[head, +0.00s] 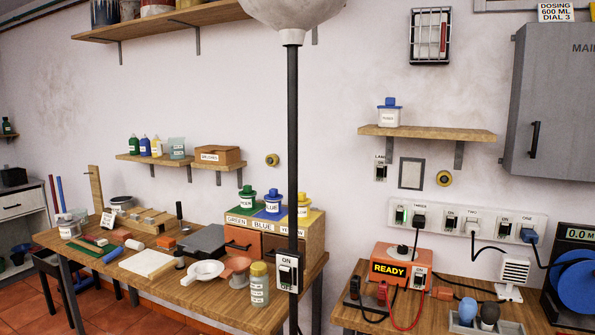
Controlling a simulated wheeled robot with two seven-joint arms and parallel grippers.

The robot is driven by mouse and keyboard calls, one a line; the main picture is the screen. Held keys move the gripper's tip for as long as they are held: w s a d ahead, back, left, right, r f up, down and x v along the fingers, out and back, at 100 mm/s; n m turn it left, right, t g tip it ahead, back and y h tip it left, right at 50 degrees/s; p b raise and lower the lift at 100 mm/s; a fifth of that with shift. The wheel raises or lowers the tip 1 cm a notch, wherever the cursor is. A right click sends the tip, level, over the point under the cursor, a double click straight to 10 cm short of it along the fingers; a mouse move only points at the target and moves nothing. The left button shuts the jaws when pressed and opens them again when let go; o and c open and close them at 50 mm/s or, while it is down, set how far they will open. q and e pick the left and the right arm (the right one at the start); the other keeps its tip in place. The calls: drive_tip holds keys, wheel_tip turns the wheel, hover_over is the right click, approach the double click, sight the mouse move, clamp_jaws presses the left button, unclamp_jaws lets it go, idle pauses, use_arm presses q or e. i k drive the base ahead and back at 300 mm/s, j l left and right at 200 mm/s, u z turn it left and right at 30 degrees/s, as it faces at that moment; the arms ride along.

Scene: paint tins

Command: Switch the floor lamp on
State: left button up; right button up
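The floor lamp has a dark pole (293,130) standing in front of the left workbench. Its pale bowl shade (293,14) is cut off by the top edge and looks grey, with no glow visible. A white switch box (287,273) with a dark rocker is on the pole, with ON marked above and OFF below. I cannot tell which way the rocker is tipped. The lamp's foot is out of view. Neither of my grippers is in view.
A wall switch (381,170) has a partly legible label that seems to begin LAM. A socket strip (466,221) holds several plugs. The left workbench (205,300) carries tins and tools close to the pole. An orange READY box (402,265) stands on the right table.

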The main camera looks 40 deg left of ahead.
sight(285, 278)
drive_tip(key=u, duration=1.25)
